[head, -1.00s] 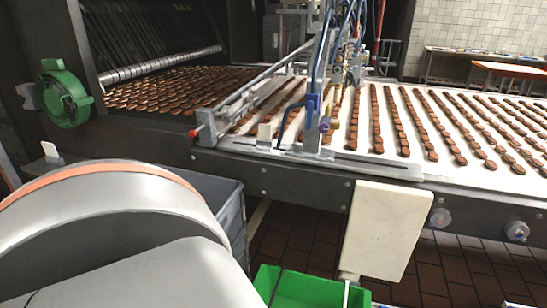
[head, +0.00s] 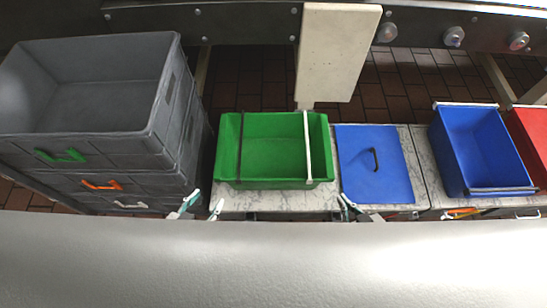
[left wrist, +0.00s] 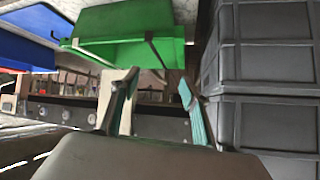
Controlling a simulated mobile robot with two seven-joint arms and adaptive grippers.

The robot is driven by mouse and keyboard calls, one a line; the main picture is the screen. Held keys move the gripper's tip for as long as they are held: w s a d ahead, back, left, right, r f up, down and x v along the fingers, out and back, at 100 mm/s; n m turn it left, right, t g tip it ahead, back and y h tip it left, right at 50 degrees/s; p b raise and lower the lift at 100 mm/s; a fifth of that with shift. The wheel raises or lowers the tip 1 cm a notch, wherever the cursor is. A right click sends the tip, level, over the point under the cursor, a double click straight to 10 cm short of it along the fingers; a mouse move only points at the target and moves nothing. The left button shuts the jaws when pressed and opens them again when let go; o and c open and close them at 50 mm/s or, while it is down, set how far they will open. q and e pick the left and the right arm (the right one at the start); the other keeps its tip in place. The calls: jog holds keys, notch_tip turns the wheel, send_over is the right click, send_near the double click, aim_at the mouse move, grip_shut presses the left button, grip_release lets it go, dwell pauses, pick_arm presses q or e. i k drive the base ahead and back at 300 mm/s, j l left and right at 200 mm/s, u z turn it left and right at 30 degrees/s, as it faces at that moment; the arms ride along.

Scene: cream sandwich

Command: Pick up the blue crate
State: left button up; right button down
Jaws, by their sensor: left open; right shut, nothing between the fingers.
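My left gripper (head: 201,206) is open and empty, below the left end of the green crate and well left of the blue crate. Its two fingers also show apart in the left wrist view (left wrist: 158,92). My right gripper (head: 347,206) is shut with nothing in it, by the near edge of a flat blue lid, left of the blue crate.
A green crate (head: 270,150) with two bars stands left of the blue lid (head: 372,165), which has a dark handle. Stacked grey crates (head: 160,130) stand at the left. A red crate (head: 535,135) is right of the blue crate. A pale panel (head: 335,50) hangs from the conveyor frame behind.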

aim_at(473, 147)
jog(key=l+z, duration=0.1)
jog(key=z, duration=0.9)
jog(key=j+z, duration=0.1)
jog(key=z, duration=0.7)
jog(key=l+u, duration=0.15)
jog(key=u, duration=0.55)
jog(key=l+u, duration=0.7)
jog(key=l, duration=0.2)
jog(key=k+l+u, duration=0.15)
jog(key=l, duration=0.35)
jog(key=l+u, duration=0.15)
jog(key=l, duration=0.3)
jog(key=k+l, duration=0.1)
jog(key=l, duration=0.55)
jog(key=k+l, duration=0.15)
jog(key=l, duration=0.85)
jog(key=i+u, duration=0.05)
